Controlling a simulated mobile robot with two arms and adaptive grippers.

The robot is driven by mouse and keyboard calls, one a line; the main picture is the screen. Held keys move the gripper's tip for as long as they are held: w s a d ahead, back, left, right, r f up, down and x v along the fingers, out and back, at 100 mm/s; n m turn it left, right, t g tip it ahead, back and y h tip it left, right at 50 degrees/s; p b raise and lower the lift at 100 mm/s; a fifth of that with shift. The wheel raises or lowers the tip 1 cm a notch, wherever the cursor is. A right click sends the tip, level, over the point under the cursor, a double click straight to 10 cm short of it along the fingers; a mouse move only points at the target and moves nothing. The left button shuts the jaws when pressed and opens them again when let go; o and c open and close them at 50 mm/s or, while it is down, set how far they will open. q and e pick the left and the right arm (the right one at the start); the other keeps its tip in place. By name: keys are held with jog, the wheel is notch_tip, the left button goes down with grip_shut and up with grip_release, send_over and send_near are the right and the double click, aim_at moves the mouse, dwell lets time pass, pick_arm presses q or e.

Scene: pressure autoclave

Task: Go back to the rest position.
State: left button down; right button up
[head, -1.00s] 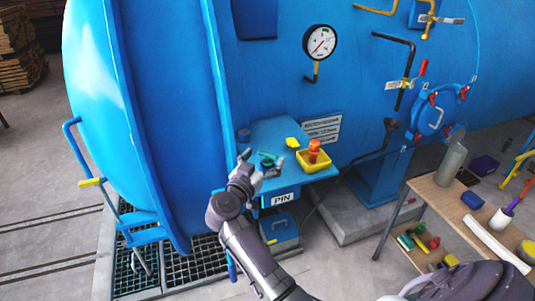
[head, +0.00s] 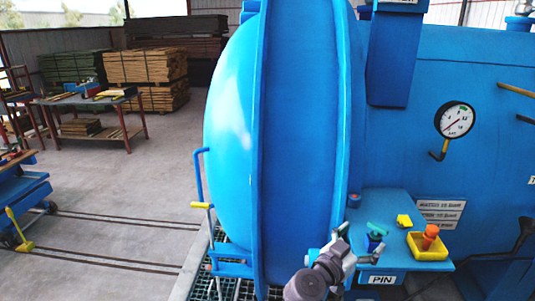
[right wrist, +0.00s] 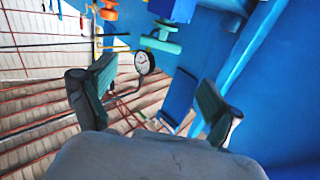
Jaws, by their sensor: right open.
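My right gripper (head: 352,245) is at the left front of a small blue shelf (head: 395,205) on the autoclave. Its two fingers are spread, with nothing between them. The right wrist view also shows the fingers wide apart, with the gripper (right wrist: 155,95) empty. A green-topped item (head: 377,229) stands on the shelf just right of the fingers; I cannot tell whether they touch. My left gripper is out of view.
The blue autoclave (head: 302,130) fills the middle, with a pressure gauge (head: 455,120) at right. The shelf also holds a yellow tray (head: 428,252) with an orange item (head: 430,236) and a small yellow piece (head: 403,221). Open floor (head: 110,200) lies left, before a workbench (head: 90,101).

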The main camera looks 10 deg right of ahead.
jog(key=s+a+r+n+t+y, duration=0.1)
jog(key=a+r+n+t+y, duration=0.2)
jog(key=a+n+t+y, duration=0.35)
jog(key=s+a+r+n+t+y, duration=0.1)
jog(key=a+r+n+t+y, duration=0.2)
jog(key=a+n+t+y, duration=0.3)
jog(key=s+a+f+n+g+y, duration=0.6)
jog(key=a+f+g+y, duration=0.15)
jog(key=f+y, duration=0.25)
jog(key=s+d+f+m+g+h, duration=0.25)
jog(key=s+f+g, duration=0.2)
jog(key=s, duration=0.35)
jog(key=s+d+f+m+g+h, duration=0.1)
jog(key=s+d+f+g+h, duration=0.2)
jog(key=s+f, duration=0.35)
jog(key=s+d+f+m+g+h, duration=0.1)
jog(key=s+d+f+m+g, duration=0.1)
jog(key=s+d+f+g, duration=0.45)
jog(key=s+a+f+t+b, duration=0.2)
jog(key=f+b, duration=0.5)
jog(key=f, duration=2.3)
jog(key=s+d+f+g+b, duration=0.1)
jog(key=s+f+b, duration=0.2)
jog(key=s+f, duration=0.6)
jog(key=s+d+f+n+g+b, duration=0.1)
jog(key=s+f+b, duration=0.2)
jog(key=s+f, duration=0.6)
notch_tip(320, 180, down, 5)
jog(key=shift+d+h, duration=0.3)
jog(key=shift+d, duration=0.05)
